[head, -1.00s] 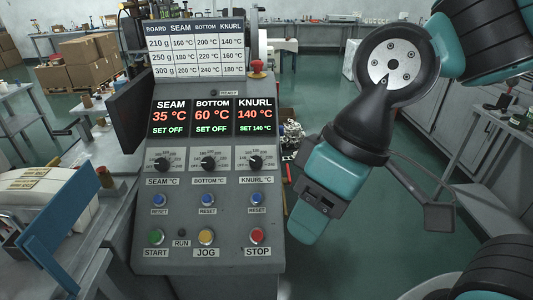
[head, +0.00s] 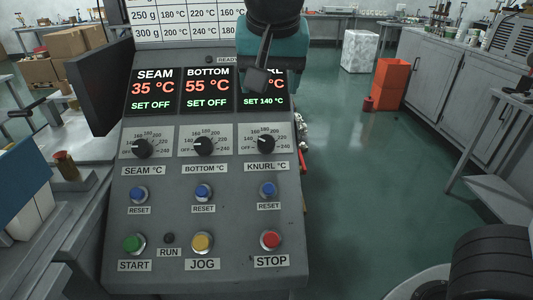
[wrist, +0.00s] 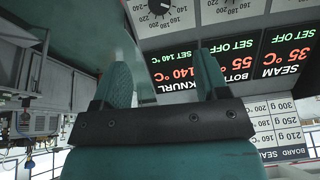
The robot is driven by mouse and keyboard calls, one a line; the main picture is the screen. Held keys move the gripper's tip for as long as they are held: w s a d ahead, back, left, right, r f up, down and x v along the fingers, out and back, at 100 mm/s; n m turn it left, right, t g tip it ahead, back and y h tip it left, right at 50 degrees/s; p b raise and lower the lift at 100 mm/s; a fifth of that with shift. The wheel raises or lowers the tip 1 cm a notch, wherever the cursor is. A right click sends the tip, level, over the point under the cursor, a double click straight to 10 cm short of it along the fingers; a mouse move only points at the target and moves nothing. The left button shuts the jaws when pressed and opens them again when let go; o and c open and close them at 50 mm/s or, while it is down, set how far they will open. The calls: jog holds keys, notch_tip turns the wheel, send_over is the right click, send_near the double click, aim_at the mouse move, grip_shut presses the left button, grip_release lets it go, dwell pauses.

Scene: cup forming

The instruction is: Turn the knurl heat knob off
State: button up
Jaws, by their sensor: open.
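The knurl heat knob (head: 265,144) is a black dial at the right end of the knob row on the grey control panel. Its display (head: 262,101) reads SET 140 °C, with the upper reading partly hidden behind my arm.
The seam knob (head: 142,148) and bottom knob (head: 204,146) are to the left; both displays read SET OFF. Blue reset buttons and the red STOP button (head: 270,240) are below. A dark screen (head: 92,94) stands at the panel's left. Open floor lies to the right.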

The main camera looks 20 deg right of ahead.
aim_at(266, 140)
jog(key=x, duration=1.6)
jog(key=shift+d+f, duration=0.15)
jog(key=shift+f, duration=0.25)
jog(key=c, duration=0.9)
